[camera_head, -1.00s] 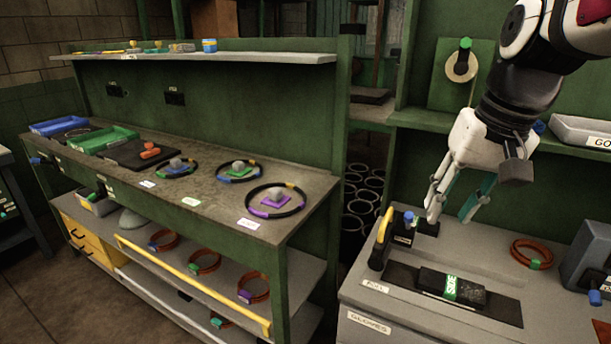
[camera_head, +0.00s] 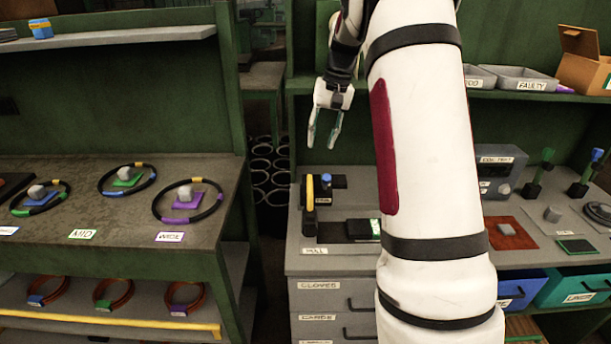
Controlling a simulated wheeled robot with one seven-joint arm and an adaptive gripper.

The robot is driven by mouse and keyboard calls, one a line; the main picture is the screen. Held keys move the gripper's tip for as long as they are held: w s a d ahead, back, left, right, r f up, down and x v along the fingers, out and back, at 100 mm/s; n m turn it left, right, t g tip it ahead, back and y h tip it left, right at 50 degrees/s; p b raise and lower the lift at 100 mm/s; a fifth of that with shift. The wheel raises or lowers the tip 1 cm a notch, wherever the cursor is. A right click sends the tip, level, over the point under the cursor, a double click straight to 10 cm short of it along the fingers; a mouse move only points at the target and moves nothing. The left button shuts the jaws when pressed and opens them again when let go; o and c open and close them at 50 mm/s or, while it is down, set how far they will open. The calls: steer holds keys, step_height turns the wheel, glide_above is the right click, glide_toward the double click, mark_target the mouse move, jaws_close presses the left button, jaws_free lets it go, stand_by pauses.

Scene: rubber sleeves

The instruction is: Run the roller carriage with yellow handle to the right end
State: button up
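The roller carriage with its upright yellow handle (camera_head: 310,190) stands at the left end of a dark track (camera_head: 335,238) on the grey bench. A dark block with a green label (camera_head: 362,229) lies on the track to its right. My arm's white link hides the block's right side and the track's right end. My gripper (camera_head: 322,143) hangs above and slightly behind the yellow handle, fingers pointing down. The fingers are apart with nothing between them, and the gripper does not touch the handle.
A small stand with a blue top (camera_head: 326,181) is just behind the handle. Right of my arm are a grey tester box (camera_head: 497,170) and a red mat (camera_head: 508,233). The left bench (camera_head: 120,225) holds several dark rings. Grey trays (camera_head: 525,78) sit on the shelf above.

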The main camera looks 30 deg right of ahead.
mark_target(311, 181)
steer(key=f, duration=0.4)
steer(key=w+a+f+p, duration=0.1)
steer(key=f, duration=0.3)
steer(key=a+f, duration=0.1)
steer(key=f, duration=0.3)
steer(key=shift+w+a+f, duration=0.1)
steer(key=shift+w+f, duration=0.05)
steer(key=shift+f, duration=0.05)
jaws_close()
